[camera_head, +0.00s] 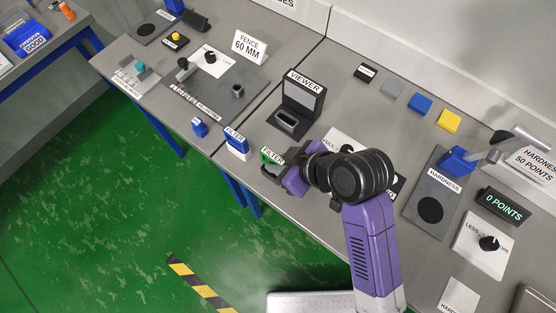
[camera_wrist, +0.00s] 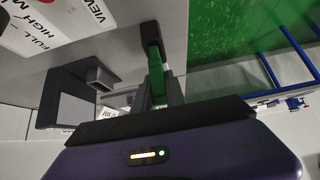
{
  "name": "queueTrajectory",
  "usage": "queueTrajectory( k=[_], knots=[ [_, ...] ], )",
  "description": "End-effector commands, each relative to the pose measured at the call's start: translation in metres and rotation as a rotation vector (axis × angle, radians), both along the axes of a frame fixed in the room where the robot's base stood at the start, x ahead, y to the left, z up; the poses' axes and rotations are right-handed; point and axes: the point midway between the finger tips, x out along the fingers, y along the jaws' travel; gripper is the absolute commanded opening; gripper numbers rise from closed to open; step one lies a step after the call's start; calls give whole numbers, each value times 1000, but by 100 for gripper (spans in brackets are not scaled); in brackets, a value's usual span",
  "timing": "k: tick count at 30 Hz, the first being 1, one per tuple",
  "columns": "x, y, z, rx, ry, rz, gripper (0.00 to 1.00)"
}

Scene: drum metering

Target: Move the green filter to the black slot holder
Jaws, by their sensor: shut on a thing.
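I cannot tell whether the filter touches the table. The black slot holder (camera_head: 301,104), marked VIEWER, stands behind the filter, slightly right, with an upright screen and a slot block in front. It also shows in the wrist view (camera_wrist: 46,97), apart from the filter.
A blue filter (camera_head: 236,153) stands left of the green one, with a small blue block (camera_head: 199,127) further left. A control panel (camera_head: 344,141) lies right of the viewer, partly behind my arm. Colored tiles, including a yellow one (camera_head: 449,120), lie at the back right.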

Motion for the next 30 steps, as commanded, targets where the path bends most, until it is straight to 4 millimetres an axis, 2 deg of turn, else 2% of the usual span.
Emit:
queueTrajectory(
  k=[30],
  knots=[
    [0,0,-24,0,0,0,0]
  ],
)
